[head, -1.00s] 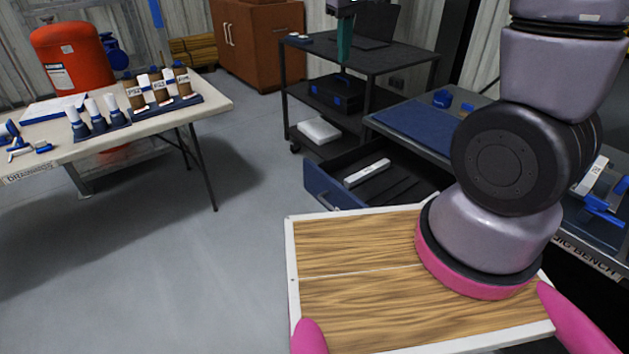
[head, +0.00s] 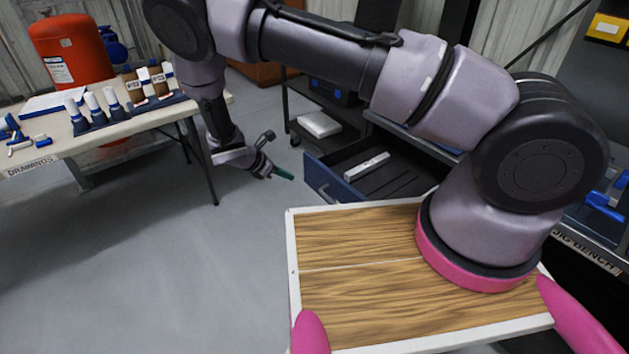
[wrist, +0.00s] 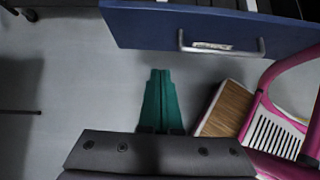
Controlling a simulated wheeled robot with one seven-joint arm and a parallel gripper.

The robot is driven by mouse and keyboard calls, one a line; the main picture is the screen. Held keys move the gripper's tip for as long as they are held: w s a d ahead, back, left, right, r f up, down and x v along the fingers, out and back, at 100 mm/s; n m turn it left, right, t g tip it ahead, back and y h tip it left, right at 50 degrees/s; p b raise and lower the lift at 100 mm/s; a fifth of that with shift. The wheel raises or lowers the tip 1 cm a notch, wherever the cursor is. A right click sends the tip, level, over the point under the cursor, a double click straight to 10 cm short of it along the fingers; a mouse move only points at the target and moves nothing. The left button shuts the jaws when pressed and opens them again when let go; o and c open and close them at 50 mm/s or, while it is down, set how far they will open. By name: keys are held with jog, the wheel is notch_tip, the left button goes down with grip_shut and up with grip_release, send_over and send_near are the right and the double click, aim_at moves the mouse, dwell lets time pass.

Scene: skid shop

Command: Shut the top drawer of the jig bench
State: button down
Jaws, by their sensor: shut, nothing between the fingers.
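The top drawer of the jig bench (head: 350,186) stands open, with its dark blue front facing left and a light block lying inside. In the wrist view the blue drawer front (wrist: 150,28) crosses the top, with its metal bar handle (wrist: 222,48). The jig bench (head: 430,135) is partly hidden behind my arm. My gripper (head: 285,174), with green fingers, is just left of the drawer front in the head view. Its fingers (wrist: 160,75) are together and empty, pointing toward the drawer front, apart from the handle; contact does not show.
A table labelled drawings (head: 70,150) with bottles stands at the left, its leg near my arm. A dark cart (head: 300,95) stands behind the drawer. My wooden-topped base is in front. The grey floor (head: 150,265) at left is clear.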

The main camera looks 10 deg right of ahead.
jog(key=f, duration=0.1)
send_near(321, 183)
jog(key=s+f+x, duration=0.1)
jog(key=x, duration=0.4)
jog(key=shift+w+d+r, duration=0.25)
jog(key=shift+w, duration=0.25)
